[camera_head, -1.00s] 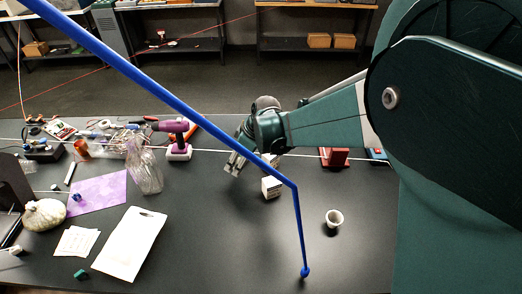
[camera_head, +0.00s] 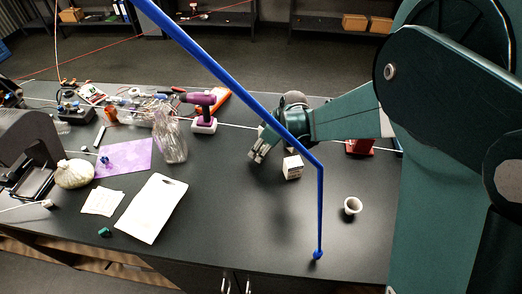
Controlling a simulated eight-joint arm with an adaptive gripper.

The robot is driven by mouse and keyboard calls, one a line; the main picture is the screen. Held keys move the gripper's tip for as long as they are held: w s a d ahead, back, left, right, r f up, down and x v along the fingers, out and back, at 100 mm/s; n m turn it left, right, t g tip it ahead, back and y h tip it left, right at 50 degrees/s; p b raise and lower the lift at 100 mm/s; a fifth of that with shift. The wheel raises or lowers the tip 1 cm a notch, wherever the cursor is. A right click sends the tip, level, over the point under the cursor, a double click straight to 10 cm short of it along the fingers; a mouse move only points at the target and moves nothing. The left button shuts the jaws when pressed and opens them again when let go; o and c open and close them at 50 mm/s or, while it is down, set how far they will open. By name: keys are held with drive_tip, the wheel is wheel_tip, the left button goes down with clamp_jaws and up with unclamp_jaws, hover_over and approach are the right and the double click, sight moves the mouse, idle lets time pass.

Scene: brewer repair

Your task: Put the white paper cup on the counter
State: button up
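The white paper cup (camera_head: 352,206) stands upright on the dark counter (camera_head: 250,225), right of centre and near the front. Its open top faces up. My gripper (camera_head: 256,158) is over the counter further back and to the left of the cup, apart from it. Its fingers point down and to the left. The fingers are too small to tell whether they are open or shut, and I see nothing held in them. A blue rod in front crosses the view near my gripper.
A small white box (camera_head: 292,168) stands between my gripper and the cup. The front middle of the counter is clear.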

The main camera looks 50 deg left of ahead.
drive_tip(key=shift+f, duration=0.3)
drive_tip(key=o, duration=0.6)
drive_tip(key=shift+r, duration=0.15)
drive_tip(key=shift+v, duration=6.05)
